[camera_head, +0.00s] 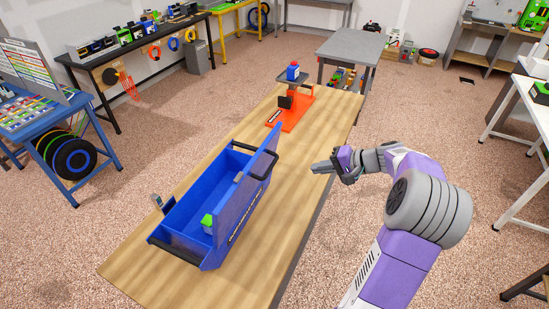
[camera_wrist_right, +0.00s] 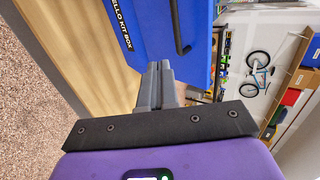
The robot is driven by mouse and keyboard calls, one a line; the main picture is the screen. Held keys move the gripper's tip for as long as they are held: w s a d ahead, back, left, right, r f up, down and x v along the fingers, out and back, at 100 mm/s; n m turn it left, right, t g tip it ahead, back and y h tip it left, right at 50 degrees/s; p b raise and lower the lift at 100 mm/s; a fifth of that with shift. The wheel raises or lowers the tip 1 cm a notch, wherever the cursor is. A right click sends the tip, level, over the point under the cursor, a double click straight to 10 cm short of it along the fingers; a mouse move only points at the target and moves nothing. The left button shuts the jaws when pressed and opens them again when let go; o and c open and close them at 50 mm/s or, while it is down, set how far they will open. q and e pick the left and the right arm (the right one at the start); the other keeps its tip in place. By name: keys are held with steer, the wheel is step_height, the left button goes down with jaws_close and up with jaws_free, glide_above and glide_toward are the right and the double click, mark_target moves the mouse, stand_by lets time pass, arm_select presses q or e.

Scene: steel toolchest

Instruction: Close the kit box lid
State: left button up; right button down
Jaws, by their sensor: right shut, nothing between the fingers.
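The blue kit box (camera_head: 180,250) stands on the wooden table. Its blue lid (camera_head: 240,204) is open and stands steeply raised along the box's right side, with a black handle (camera_head: 262,163) on its outer face. In the right wrist view the lid (camera_wrist_right: 165,28) fills the upper middle, showing part of its lettering and the handle (camera_wrist_right: 181,30). My right gripper (camera_head: 314,168) is shut and empty, to the right of the lid and apart from it in the head view. Its fingers (camera_wrist_right: 160,66) point toward the lid's outer face in the wrist view. My left gripper is not in view.
The wooden table (camera_head: 310,200) is clear between lid and right edge. A green-topped item (camera_head: 207,221) is at the lid's inner side. A grey item (camera_head: 157,201) is at the box's left wall.

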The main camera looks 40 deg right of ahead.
steer(key=w+r+x, duration=0.1)
steer(key=r+x, duration=0.1)
steer(key=x, duration=1)
steer(key=shift+w+a+p, duration=0.35)
steer(key=shift+a+p, duration=0.05)
steer(key=shift+a, duration=0.1)
